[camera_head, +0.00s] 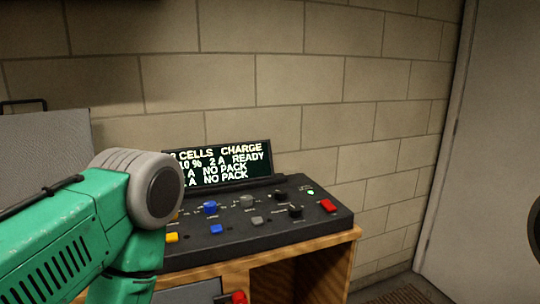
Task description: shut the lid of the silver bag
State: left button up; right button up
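A grey upright panel (42,135) with a small black handle on its top edge stands at the far left. It looks like the raised lid of the silver bag, but the bag's body is hidden behind my arm or out of view, so I cannot be sure. My green left arm with its grey round joint comes in from the left, in front of the panel's lower part. Neither gripper can be seen.
A black control console (290,226) with coloured buttons, knobs and a lit display (222,164) sits on a wooden cabinet (342,248). A block wall stands behind. A pale door (485,150) is at right. A red object (239,297) shows at the bottom edge.

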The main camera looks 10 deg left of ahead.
aim_at(38, 150)
jog(key=u, duration=0.8)
